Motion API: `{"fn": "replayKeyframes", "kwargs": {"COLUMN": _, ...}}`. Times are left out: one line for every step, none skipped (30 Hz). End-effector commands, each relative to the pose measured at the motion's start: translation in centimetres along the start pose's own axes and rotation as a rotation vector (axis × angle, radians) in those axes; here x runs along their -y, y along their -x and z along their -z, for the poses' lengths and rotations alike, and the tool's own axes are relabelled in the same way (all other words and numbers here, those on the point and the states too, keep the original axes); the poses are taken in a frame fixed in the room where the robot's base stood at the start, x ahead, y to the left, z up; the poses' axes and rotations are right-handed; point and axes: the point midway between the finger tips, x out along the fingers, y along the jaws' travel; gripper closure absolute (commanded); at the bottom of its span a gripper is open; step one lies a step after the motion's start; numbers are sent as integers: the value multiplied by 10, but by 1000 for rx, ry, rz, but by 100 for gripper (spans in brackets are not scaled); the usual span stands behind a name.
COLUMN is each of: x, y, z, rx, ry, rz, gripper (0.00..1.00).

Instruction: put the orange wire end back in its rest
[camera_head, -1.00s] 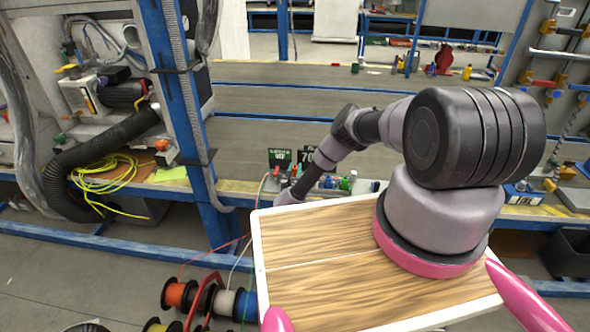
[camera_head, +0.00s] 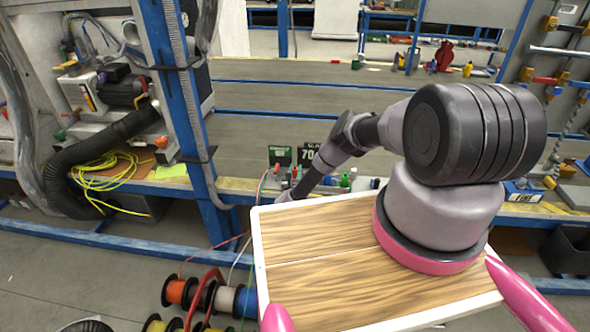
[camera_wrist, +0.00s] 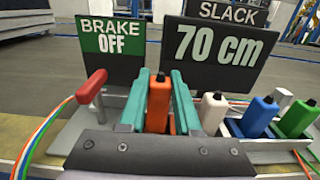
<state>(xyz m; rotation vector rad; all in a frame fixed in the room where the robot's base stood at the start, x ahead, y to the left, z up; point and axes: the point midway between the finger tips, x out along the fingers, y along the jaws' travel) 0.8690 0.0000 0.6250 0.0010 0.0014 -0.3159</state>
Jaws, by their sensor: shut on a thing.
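The orange wire end (camera_wrist: 158,108) stands upright in the wrist view, between the two teal fingers of my gripper (camera_wrist: 160,88), which is shut on it. Its lower part is hidden behind the dark gripper body, so I cannot tell whether it sits in its rest. To its right, the white wire end (camera_wrist: 213,113), the blue wire end (camera_wrist: 259,116) and the green wire end (camera_wrist: 298,119) stand in a row, in grey rests where these show. In the head view my gripper is too small and covered to make out at the bench.
A red-handled lever (camera_wrist: 91,87) is just left of my gripper. Behind stand a "BRAKE OFF" sign (camera_wrist: 111,50) and a "SLACK 70 cm" sign (camera_wrist: 215,55). Coloured wires (camera_wrist: 45,130) run at the left. Wire spools (camera_head: 210,298) stand on the floor below the bench.

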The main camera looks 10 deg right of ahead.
Motion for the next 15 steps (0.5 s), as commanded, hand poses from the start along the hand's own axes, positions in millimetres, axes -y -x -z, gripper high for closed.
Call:
{"fn": "replayKeyframes", "kwargs": {"x": -1, "y": 0, "z": 1, "rx": 0, "ry": 1, "rz": -2, "gripper": 100}}
{"fn": "replayKeyframes", "kwargs": {"x": -1, "y": 0, "z": 2, "rx": 0, "ry": 2, "rz": -2, "gripper": 100}}
{"fn": "replayKeyframes", "kwargs": {"x": -1, "y": 0, "z": 3, "rx": 0, "ry": 3, "rz": -2, "gripper": 100}}
{"fn": "replayKeyframes", "kwargs": {"x": 0, "y": 0, "z": 4, "rx": 0, "ry": 3, "rz": -2, "gripper": 100}}
{"fn": "replayKeyframes", "kwargs": {"x": 0, "y": 0, "z": 5, "rx": 0, "ry": 3, "rz": -2, "gripper": 100}}
{"fn": "replayKeyframes", "kwargs": {"x": -1, "y": 0, "z": 6, "rx": 0, "ry": 3, "rz": -2, "gripper": 100}}
{"fn": "replayKeyframes", "kwargs": {"x": -1, "y": 0, "z": 7, "rx": 0, "ry": 3, "rz": -3, "gripper": 100}}
{"fn": "replayKeyframes", "kwargs": {"x": -1, "y": 0, "z": 7, "rx": 0, "ry": 3, "rz": -3, "gripper": 100}}
{"fn": "replayKeyframes", "kwargs": {"x": -1, "y": 0, "z": 8, "rx": 0, "ry": 3, "rz": -2, "gripper": 100}}
{"fn": "replayKeyframes", "kwargs": {"x": -1, "y": 0, "z": 9, "rx": 0, "ry": 3, "rz": -2, "gripper": 100}}
{"fn": "replayKeyframes", "kwargs": {"x": 0, "y": 0, "z": 10, "rx": 0, "ry": 3, "rz": -1, "gripper": 100}}
{"fn": "replayKeyframes", "kwargs": {"x": 0, "y": 0, "z": 11, "rx": 0, "ry": 2, "rz": -1, "gripper": 100}}
{"fn": "replayKeyframes", "kwargs": {"x": 0, "y": 0, "z": 12, "rx": 0, "ry": 2, "rz": -1, "gripper": 100}}
{"fn": "replayKeyframes", "kwargs": {"x": 0, "y": 0, "z": 12, "rx": 1, "ry": 2, "rz": -2, "gripper": 100}}
{"fn": "replayKeyframes", "kwargs": {"x": -1, "y": 0, "z": 13, "rx": 1, "ry": 3, "rz": -2, "gripper": 100}}
